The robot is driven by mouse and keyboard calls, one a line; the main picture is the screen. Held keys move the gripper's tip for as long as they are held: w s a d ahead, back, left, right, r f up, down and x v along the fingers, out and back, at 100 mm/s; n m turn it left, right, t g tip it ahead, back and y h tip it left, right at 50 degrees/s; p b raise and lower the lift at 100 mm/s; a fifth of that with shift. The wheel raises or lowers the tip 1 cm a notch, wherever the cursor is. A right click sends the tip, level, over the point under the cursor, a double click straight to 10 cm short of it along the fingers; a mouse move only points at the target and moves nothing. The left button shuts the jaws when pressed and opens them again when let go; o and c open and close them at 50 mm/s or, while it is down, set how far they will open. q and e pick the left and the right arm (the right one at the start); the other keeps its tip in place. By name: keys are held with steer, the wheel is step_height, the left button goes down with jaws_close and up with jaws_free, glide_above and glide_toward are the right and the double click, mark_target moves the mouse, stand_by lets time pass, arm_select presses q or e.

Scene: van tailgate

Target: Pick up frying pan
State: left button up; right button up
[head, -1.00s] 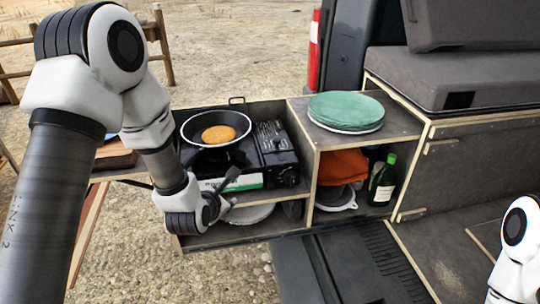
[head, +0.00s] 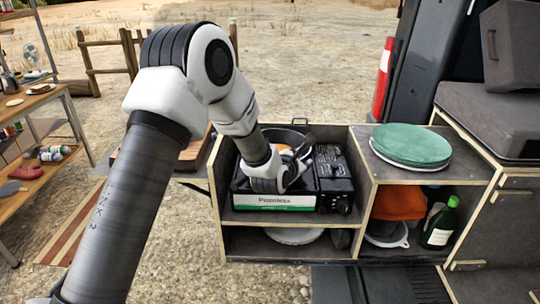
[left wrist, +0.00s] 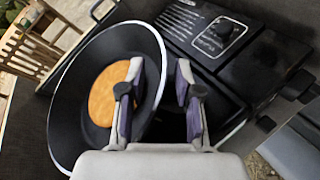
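The black frying pan (head: 283,136) sits on the camping stove (head: 275,202) in the wooden unit. My left arm hides most of it in the head view. In the left wrist view the pan (left wrist: 75,125) is on the left, with a round orange-brown pancake (left wrist: 103,93) in it. My left gripper (head: 301,163) is over the stove's front. In the left wrist view the left gripper (left wrist: 160,80) is open, one finger over the pan's inside and the other outside, with the rim between them. I cannot tell whether they touch. The pan's handle is not clearly visible. My right gripper is out of view.
Green-topped round plates (head: 411,145) stand on the unit to the right of the stove. An orange cloth (head: 399,203) and a green bottle (head: 440,222) are in the shelf below. A shelf table (head: 35,105) stands far left. A fence is behind.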

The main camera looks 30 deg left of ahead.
arm_select(q)
steer(key=shift+w+f, duration=0.3)
steer(key=shift+w, duration=0.25)
steer(key=shift+s+r, duration=0.1)
steer(key=shift+r, duration=0.05)
jaws_close()
